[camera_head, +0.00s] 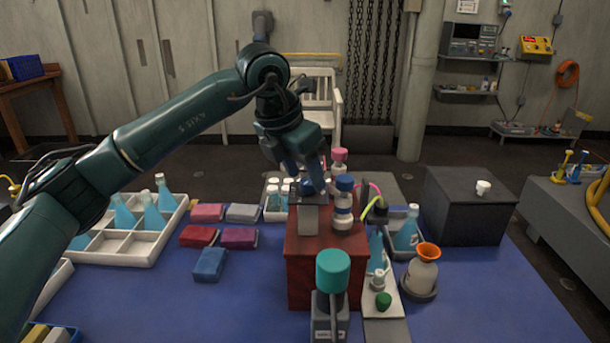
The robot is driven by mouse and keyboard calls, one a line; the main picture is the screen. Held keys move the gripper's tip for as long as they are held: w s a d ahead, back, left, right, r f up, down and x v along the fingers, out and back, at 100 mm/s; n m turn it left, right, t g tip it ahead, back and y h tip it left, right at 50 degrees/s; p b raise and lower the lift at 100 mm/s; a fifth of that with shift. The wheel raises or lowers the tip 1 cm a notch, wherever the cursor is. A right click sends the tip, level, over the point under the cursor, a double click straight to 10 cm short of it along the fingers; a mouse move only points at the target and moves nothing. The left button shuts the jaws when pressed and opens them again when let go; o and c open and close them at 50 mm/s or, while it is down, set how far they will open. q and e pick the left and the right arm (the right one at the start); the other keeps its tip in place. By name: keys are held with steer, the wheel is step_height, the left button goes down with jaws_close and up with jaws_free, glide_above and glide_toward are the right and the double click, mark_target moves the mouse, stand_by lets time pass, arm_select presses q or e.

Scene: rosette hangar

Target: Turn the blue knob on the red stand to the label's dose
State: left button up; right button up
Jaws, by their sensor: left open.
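The red stand (310,262) is a box in the middle of the blue table. On its top are a small grey device (307,217) and, to its right, a white bottle with a blue cap (343,207). A bit of blue, apparently the blue knob (307,187), shows on top of the device. My left gripper (306,184) comes down over it, open, with its fingers at the knob; I cannot tell whether they touch. The fingers hide much of the knob, and its setting cannot be read. A label on the bottle is too small to read. My right gripper is not in view.
An orange-rimmed flask (422,274) and a dark box (468,206) are to the right. Left are coloured packs (210,263) and a white tray (130,247) of blue bottles.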

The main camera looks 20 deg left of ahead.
arm_select(q)
steer(key=shift+w+d+f, duration=0.15)
steer(key=shift+w+f, duration=0.05)
steer(key=shift+f, duration=0.4)
steer(key=shift+c, duration=0.5)
steer(key=c, duration=0.9)
steer(key=shift+o, duration=0.2)
